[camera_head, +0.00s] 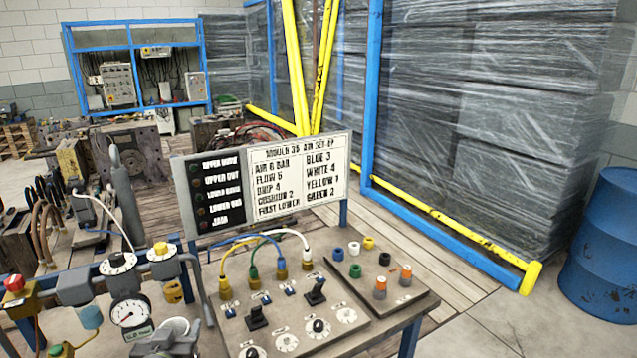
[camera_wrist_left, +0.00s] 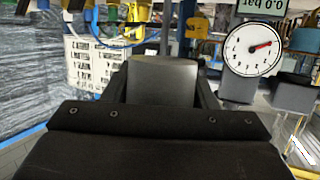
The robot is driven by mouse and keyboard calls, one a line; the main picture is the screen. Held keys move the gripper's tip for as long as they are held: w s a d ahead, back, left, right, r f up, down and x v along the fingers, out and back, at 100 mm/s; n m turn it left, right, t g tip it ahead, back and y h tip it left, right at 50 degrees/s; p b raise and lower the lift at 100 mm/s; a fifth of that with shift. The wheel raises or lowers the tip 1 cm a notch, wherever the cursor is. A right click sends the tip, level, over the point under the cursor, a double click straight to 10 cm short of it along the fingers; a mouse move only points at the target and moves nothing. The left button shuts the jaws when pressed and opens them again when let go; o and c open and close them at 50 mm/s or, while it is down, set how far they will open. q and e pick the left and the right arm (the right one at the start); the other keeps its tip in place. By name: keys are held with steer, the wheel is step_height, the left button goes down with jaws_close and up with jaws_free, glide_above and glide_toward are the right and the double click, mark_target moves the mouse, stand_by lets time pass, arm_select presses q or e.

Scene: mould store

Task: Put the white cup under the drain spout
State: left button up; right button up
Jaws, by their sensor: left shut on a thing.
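My left gripper (camera_head: 163,346) is at the bottom edge of the head view, just below the pressure gauge. It is shut on the white cup (camera_head: 174,326), whose pale round rim shows above the jaws. In the left wrist view the cup (camera_wrist_left: 162,82) looks grey in shade, held between the two dark fingers. A pale blue filter bowl (camera_head: 90,318) hangs from the air line to the left of the gripper, apart from the cup. I cannot make out the drain spout clearly. My right gripper is not in view.
The pressure gauge (camera_head: 129,312) and regulator knobs (camera_head: 118,262) crowd close above the gripper. A control panel with hoses and switches (camera_head: 287,316) stands to the right. A sign board (camera_head: 262,180) rises behind it. A blue drum (camera_head: 604,245) stands far right.

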arm_select(q)
steer(key=s+d+r+m+h, duration=0.1)
steer(key=s+d+r, duration=0.1)
steer(key=d+r, duration=0.3)
steer(key=s+d+r+h+b, duration=0.1)
steer(key=d+r, duration=0.4)
steer(key=r, duration=0.6)
steer(key=shift+s+d+r+m, duration=0.15)
steer(key=shift+s+r+m, duration=0.15)
steer(key=shift+s+m, duration=0.15)
steer(key=w+a+f+n+y, duration=0.1)
steer(key=a+f, duration=0.5)
steer(key=f, duration=0.4)
steer(key=w+a+f+n+y+p, duration=0.1)
steer(key=a+f, duration=0.6)
steer(key=f, duration=0.4)
steer(key=shift+w+f+p, duration=0.25)
steer(key=shift+p, duration=0.05)
